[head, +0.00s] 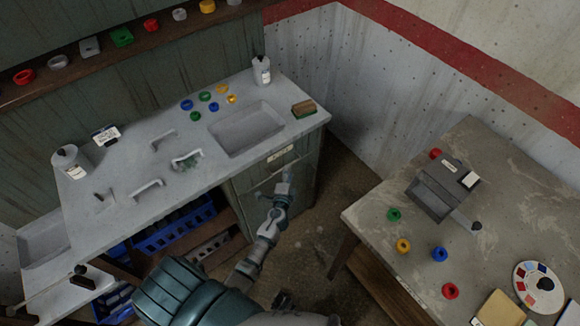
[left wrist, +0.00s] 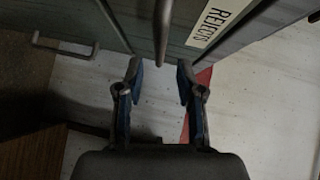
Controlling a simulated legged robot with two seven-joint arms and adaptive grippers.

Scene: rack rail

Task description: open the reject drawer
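The reject drawer (head: 262,174) is at the right end of the grey workbench, under the worktop, and its front looks flush with the cabinet. A white label reading "REJECTS" (left wrist: 212,22) is on its front in the left wrist view. A metal bar handle (left wrist: 162,32) stands out from the front, beyond and between my fingertips in that picture. My left gripper (left wrist: 158,72) is open with nothing between its blue-padded fingers. In the head view my left gripper (head: 284,189) is right in front of the drawer; contact with the handle cannot be made out. My right gripper is not in view.
The worktop (head: 225,165) above holds a sunken tray (head: 246,130), coloured rings, loose handles and bottles. Blue crates (head: 175,232) stand beneath it. A second table (head: 490,215) with rings and a grey box is at the right. Floor shows between bench and table.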

